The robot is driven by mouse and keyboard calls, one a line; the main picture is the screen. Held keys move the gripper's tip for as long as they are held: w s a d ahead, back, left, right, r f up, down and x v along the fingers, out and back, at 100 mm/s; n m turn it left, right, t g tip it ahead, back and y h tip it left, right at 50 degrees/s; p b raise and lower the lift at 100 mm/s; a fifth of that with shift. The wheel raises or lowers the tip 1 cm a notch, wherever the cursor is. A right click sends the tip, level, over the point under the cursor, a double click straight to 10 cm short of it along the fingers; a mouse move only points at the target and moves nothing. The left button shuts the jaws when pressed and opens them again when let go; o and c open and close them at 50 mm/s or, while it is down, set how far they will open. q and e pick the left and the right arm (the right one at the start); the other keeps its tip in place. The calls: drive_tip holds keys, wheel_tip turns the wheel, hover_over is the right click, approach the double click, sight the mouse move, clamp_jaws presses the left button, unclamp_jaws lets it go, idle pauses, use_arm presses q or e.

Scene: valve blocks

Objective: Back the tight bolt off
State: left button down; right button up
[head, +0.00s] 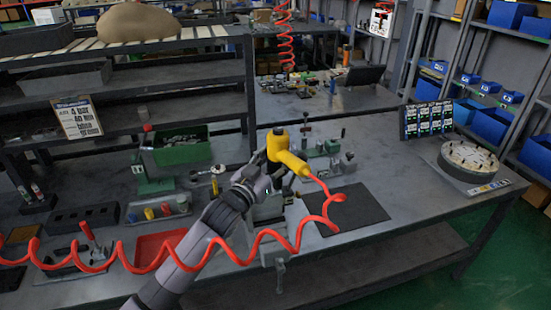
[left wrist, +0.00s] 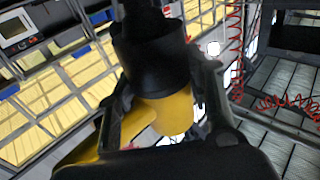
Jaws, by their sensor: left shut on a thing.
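A yellow and black power tool (head: 289,160) with a red coiled hose (head: 335,205) hangs over the middle of the workbench. The yellow part (left wrist: 170,112) shows there too. A grey vise-like fixture (head: 270,208) stands below the tool at the bench's front edge. The tool and my arm cover part of it. I cannot make out the tight bolt or whether the tool touches anything. My right gripper is not in view.
A red tray (head: 147,252) and a rack of coloured-handled tools (head: 160,210) lie left. A green bin (head: 182,152) stands behind them. The hose crosses the front.

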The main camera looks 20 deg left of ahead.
sight(272, 143)
use_arm(q)
drive_tip(key=shift+f+b, duration=0.4)
idle(0.3)
drive_tip(key=shift+r+p, duration=0.1)
drive_tip(key=shift+p, duration=0.2)
idle(0.4)
drive_tip(key=shift+f, duration=0.4)
idle(1.2)
drive_tip(key=shift+s+d+f, duration=0.1)
drive_tip(key=shift+f, duration=0.3)
idle(1.4)
drive_tip(key=shift+s+r+p, duration=0.1)
drive_tip(key=shift+p, duration=0.3)
idle(1.3)
drive_tip(key=shift+r, duration=0.15)
drive_tip(key=shift+r+p, duration=0.35)
drive_tip(key=shift+p, duration=0.25)
drive_tip(key=shift+w+r+p, duration=0.25)
drive_tip(key=shift+r+p, duration=0.25)
drive_tip(key=shift+r, duration=0.2)
wheel_tip(272, 143, up, 5)
drive_tip(key=p, duration=0.4)
drive_tip(key=shift+r+p, duration=0.2)
drive_tip(key=shift+p, duration=0.1)
